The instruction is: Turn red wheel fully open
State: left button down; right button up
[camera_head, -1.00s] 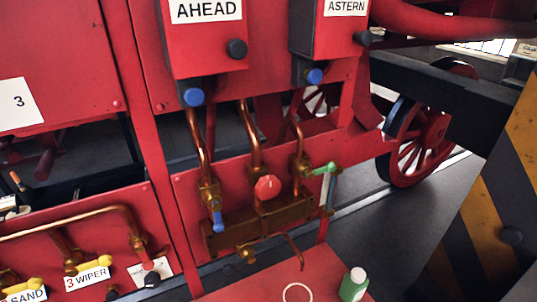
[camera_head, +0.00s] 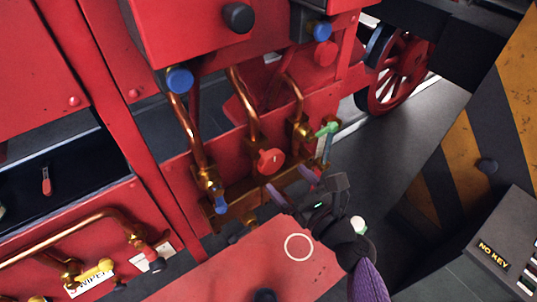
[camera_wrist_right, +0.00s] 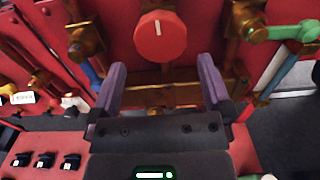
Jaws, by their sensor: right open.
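The red wheel (camera_head: 270,161) is a small round red knob with a white line on its face, set on a brass pipe fitting. In the right wrist view the wheel (camera_wrist_right: 160,36) is centred high, and its white line points up. My right gripper (camera_head: 292,183) is open, its purple fingers just below and in front of the wheel. In the wrist view the open gripper (camera_wrist_right: 162,72) shows a finger on each side, with the wheel beyond the tips and nothing between them. No contact is visible. My left gripper is not in view.
A blue-handled valve (camera_head: 220,204) is left of the wheel and a green-handled valve (camera_head: 327,130) is right. Copper pipes (camera_head: 245,105) run above. A red shelf (camera_head: 230,272) with a white ring (camera_head: 298,247) lies below. A striped barrier (camera_head: 465,150) stands right.

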aim_at(275, 166)
jog(key=x, duration=0.6)
jog(key=shift+w+a, duration=0.15)
jog(key=shift+w, duration=0.05)
jog(key=c, duration=1)
